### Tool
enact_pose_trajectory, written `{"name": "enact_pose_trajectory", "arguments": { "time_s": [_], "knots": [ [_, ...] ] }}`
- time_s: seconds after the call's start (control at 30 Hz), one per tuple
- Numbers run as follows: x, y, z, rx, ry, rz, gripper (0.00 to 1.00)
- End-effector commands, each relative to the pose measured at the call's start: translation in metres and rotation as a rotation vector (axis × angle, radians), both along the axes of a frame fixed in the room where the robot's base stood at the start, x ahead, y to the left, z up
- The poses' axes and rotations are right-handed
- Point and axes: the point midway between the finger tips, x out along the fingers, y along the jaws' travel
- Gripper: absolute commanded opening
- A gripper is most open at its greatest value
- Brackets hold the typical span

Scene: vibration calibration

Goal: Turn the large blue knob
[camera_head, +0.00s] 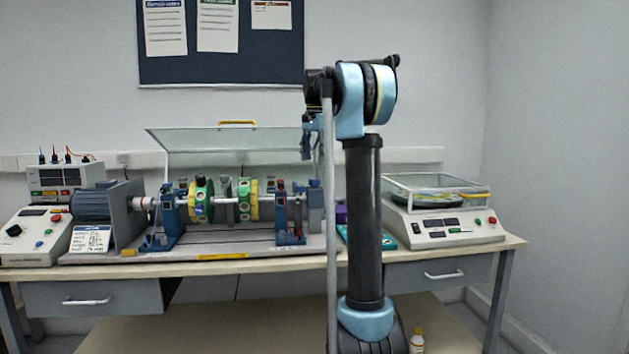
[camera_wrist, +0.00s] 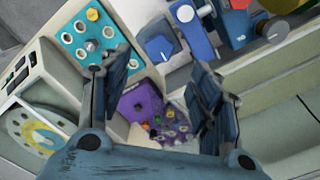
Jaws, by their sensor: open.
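In the head view my gripper (camera_head: 310,135) hangs above the right end of the shaft rig.
The shaft rig (camera_head: 228,200) with a raised clear cover (camera_head: 235,146) fills the bench middle. A lidded instrument (camera_head: 445,230) stands right. A bottle (camera_head: 417,341) is below.

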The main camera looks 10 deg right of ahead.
Motion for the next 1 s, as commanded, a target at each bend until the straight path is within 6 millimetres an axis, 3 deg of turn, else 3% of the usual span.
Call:
{"name": "enact_pose_trajectory", "arguments": {
  "time_s": [0.3, 0.5, 0.93, 0.97, 1.0],
  "knots": [
    [0.0, 0.0, -0.054, 0.0, 0.0, 0.0, 0.57],
    [0.0, 0.0, -0.077, 0.0, 0.0, 0.0, 0.57],
    [0.0, 0.0, -0.086, 0.0, 0.0, 0.0, 0.57],
    [0.0, 0.0, -0.086, 0.0, 0.0, 0.0, 0.55],
    [0.0, 0.0, -0.086, 0.0, 0.0, 0.0, 0.46]
  ]
}}
